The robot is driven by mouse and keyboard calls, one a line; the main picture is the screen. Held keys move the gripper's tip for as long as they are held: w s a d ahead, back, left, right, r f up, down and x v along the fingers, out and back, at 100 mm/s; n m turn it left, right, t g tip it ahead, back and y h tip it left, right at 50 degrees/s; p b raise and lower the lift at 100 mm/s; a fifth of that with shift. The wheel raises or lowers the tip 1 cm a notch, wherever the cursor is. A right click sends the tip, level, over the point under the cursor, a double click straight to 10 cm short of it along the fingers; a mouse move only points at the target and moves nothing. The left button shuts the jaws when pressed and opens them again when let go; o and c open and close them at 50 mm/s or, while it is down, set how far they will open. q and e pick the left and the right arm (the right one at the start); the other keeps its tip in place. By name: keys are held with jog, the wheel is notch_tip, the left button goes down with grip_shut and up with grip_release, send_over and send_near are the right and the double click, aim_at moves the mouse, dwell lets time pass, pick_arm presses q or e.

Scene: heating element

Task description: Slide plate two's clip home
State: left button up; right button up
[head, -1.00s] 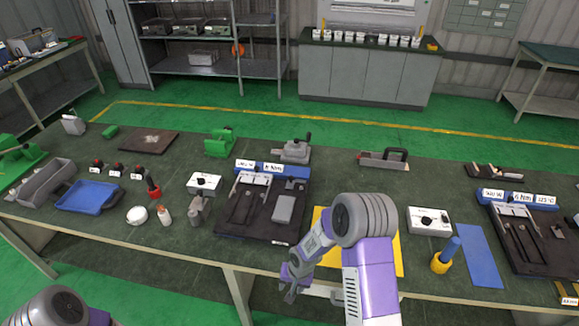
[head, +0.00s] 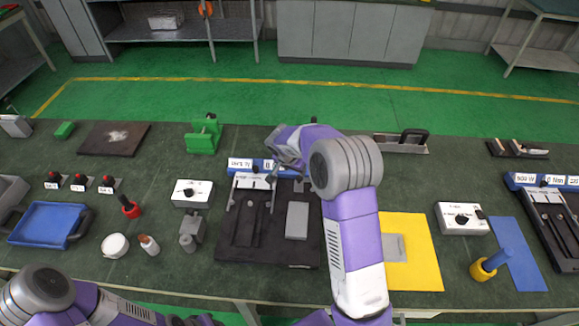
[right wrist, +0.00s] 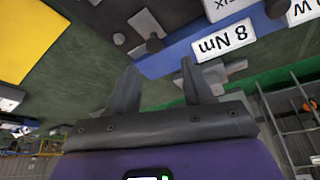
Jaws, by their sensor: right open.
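A dark plate fixture (head: 237,252) with a blue back rail (head: 262,166) lies at the middle of the bench. A similar fixture (head: 556,240) stands at the right edge; I cannot tell which is plate two. My right gripper (head: 277,158) is above the middle fixture's back rail and partly covers its labels. In the right wrist view this gripper (right wrist: 157,75) is open and empty, facing the blue rail (right wrist: 190,48) with its upside-down "8 Nm" label (right wrist: 223,40). A small metal bracket (right wrist: 146,24) shows beyond the fingers. I cannot pick out the clip surely. My left gripper is out of view.
A grey block (head: 297,220) lies on the middle fixture. A yellow mat (head: 420,262) with a grey plate (head: 395,247) lies to its right. A white box with a knob (head: 462,219) and a yellow-and-blue tool (head: 490,264) stand further right. A green holder (head: 203,136) is behind.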

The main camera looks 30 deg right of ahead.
aim_at(299, 177)
jog(key=x, duration=0.4)
jog(key=s+x, duration=0.1)
jog(key=x, duration=0.1)
jog(key=shift+w+d+f, duration=0.15)
jog(key=shift+d+f, duration=0.1)
jog(key=shift+f, duration=0.1)
grip_shut()
